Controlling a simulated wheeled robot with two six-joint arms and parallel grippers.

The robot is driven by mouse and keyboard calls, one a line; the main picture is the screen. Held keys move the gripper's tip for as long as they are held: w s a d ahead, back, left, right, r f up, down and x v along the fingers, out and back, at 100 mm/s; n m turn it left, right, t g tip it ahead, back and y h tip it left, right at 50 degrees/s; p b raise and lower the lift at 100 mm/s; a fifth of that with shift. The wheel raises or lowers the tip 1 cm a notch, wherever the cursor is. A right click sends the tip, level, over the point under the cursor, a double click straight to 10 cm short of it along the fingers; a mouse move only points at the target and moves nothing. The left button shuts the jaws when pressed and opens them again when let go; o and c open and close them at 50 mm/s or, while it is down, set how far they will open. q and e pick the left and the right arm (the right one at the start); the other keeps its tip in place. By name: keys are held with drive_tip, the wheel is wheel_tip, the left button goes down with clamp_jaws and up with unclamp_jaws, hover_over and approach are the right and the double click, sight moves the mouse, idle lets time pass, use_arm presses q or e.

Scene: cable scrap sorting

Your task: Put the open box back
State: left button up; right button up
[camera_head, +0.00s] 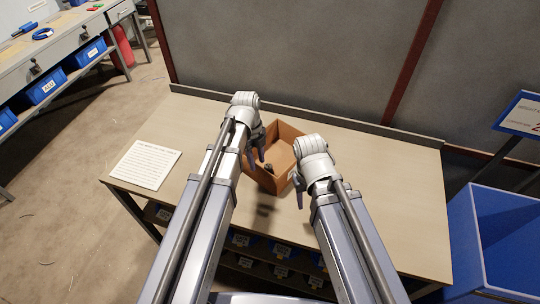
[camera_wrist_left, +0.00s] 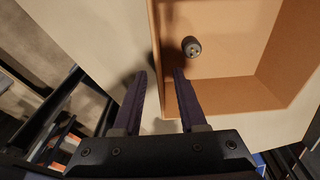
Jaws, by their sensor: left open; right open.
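The open box (camera_head: 279,150) is a brown, open-topped carton standing on the table between my two arms. A small dark round piece (camera_wrist_left: 191,46) lies inside it on the floor, seen in the left wrist view. My left gripper (camera_head: 258,158) is open at the box's left side. In the left wrist view the box wall (camera_wrist_left: 157,60) runs toward the gap between my left fingers (camera_wrist_left: 162,82); I cannot tell whether they touch it. My right gripper (camera_head: 298,188) is open at the box's right side; its fingers are partly hidden by the arm.
The table (camera_head: 410,190) is clear to the right of the box. A white printed sheet (camera_head: 145,165) lies at the left. A blue bin (camera_head: 490,240) stands at the right, and a low ledge (camera_head: 330,129) runs along the table's back. Several labelled bins sit under the table's front edge.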

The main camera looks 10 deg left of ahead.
sight(260, 183)
use_arm(q)
drive_tip(key=shift+s+d+f+b, duration=0.1)
drive_tip(key=shift+d+f+b, duration=0.05)
drive_tip(key=shift+f+b, duration=1.15)
use_arm(e)
drive_tip(key=shift+f, duration=1.3)
use_arm(q)
wheel_tip(260, 183, down, 5)
drive_tip(key=b, duration=0.5)
drive_tip(key=shift+s+f, duration=0.15)
use_arm(e)
wheel_tip(260, 183, down, 5)
drive_tip(key=shift+f, duration=0.15)
use_arm(q)
drive_tip(key=shift+c, duration=0.3)
clamp_jaws()
